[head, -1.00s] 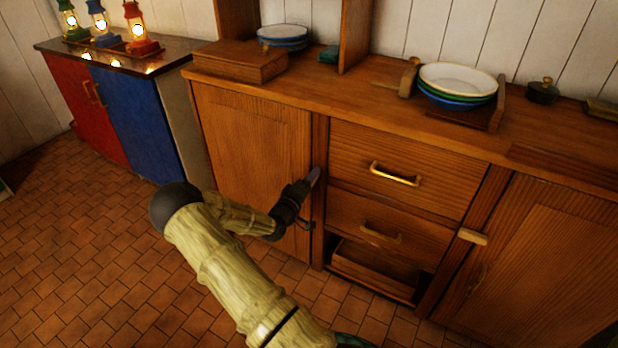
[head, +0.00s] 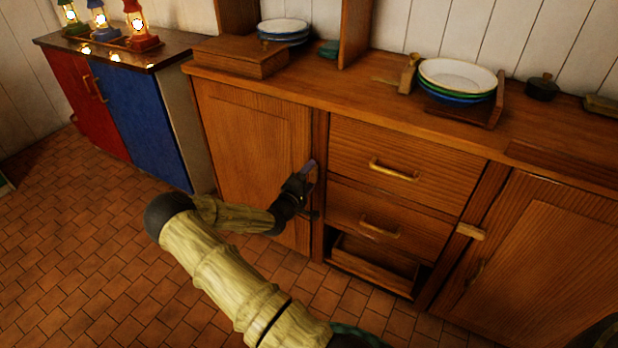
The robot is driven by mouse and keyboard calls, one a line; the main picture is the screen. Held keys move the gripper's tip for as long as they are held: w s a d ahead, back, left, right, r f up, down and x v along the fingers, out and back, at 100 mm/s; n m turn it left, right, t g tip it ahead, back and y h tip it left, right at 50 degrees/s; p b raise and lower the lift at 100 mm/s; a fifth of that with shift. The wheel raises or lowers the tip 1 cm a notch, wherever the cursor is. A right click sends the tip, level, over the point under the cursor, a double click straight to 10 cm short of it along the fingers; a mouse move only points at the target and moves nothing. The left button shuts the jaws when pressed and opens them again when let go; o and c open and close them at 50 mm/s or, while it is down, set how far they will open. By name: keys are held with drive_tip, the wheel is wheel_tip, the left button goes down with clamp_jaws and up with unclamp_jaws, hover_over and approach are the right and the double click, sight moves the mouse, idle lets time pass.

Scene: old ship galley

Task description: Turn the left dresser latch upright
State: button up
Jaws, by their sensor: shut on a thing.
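The wooden dresser (head: 400,128) stands ahead, with a left door (head: 245,140), drawers in the middle and a right door (head: 560,262). My gripper (head: 309,168) is at the upright post between the left door and the drawers, its fingers pointing up and slightly right. It is shut on the left latch. That latch is hidden behind the fingers, so its angle cannot be made out. The right latch (head: 470,231), a small pale wooden bar, lies roughly level across the post by the right door. Both doors look shut.
Brass handles (head: 393,169) stick out from the drawers. Below them is an open compartment with a low wooden tray (head: 375,264). Stacked plates (head: 457,77) and a wooden box (head: 240,58) stand on top. A red and blue cabinet (head: 140,125) with lanterns is at left. The tiled floor is clear.

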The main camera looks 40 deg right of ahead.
drive_tip(key=shift+w, duration=0.1)
drive_tip(key=o, duration=1)
drive_tip(key=p+v, duration=0.2)
drive_tip(key=v, duration=1.5)
drive_tip(key=shift+a+f, duration=0.1)
drive_tip(key=shift+a, duration=0.15)
